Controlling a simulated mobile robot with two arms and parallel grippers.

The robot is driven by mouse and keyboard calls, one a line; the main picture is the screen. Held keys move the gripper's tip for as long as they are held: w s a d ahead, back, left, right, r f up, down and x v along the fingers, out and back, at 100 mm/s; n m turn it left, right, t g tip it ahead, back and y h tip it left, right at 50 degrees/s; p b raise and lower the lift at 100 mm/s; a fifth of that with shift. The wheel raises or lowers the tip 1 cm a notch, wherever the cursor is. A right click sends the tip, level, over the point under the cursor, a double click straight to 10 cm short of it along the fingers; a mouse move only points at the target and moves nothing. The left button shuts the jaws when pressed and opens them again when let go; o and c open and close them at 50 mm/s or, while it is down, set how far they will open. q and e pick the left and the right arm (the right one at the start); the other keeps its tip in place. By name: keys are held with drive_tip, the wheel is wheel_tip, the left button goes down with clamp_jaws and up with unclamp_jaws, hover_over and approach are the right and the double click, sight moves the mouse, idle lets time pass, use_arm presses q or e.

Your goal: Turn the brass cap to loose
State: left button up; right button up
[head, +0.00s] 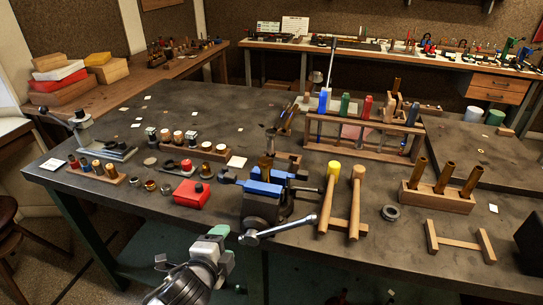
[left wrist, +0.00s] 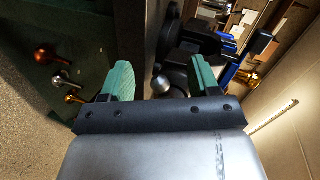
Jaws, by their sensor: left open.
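A brass piece (head: 266,166) stands upright between the blue jaws of the bench vise (head: 262,205). I cannot make out a separate cap on it. In the left wrist view the dark vise (left wrist: 192,42) is beyond the fingers, and a brass-coloured part (left wrist: 246,77) shows beside its blue jaw. My left gripper (head: 220,238) is at the bench's front edge, left of and in front of the vise. Its green-padded fingers (left wrist: 160,82) are apart with nothing between them, clear of the brass piece. My right gripper is not in view.
The vise handle (head: 280,230) sticks out to the right over the front edge. A red box (head: 192,193) stands left of the vise, two mallets (head: 330,190) right of it. Knob-like metal pieces (left wrist: 63,78) show at left in the wrist view. The front-left bench top is crowded.

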use_arm(q)
wheel_tip(320, 180, up, 8)
drive_tip(key=d+r+m+t+h, duration=0.1)
drive_tip(key=d+m+t+h, duration=0.1)
drive_tip(key=d+m, duration=0.15)
drive_tip(key=m+g+h, duration=0.3)
drive_tip(key=m+h, duration=0.5)
drive_tip(key=m, duration=1.3)
approach(271, 159)
drive_tip(key=shift+w+a+r+m+g, duration=0.1)
drive_tip(key=shift+w+a+m+g, duration=0.1)
drive_tip(key=shift+m, duration=0.4)
drive_tip(key=shift+w+a+r+m+g, duration=0.1)
drive_tip(key=shift+a+m+g, duration=0.1)
drive_tip(key=shift+m, duration=0.35)
drive_tip(key=p+x, duration=0.1)
drive_tip(key=x, duration=0.8)
drive_tip(key=shift+d+p, duration=0.1)
drive_tip(key=shift+p, duration=0.25)
drive_tip(key=shift+x, duration=0.8)
drive_tip(key=shift+f, duration=0.15)
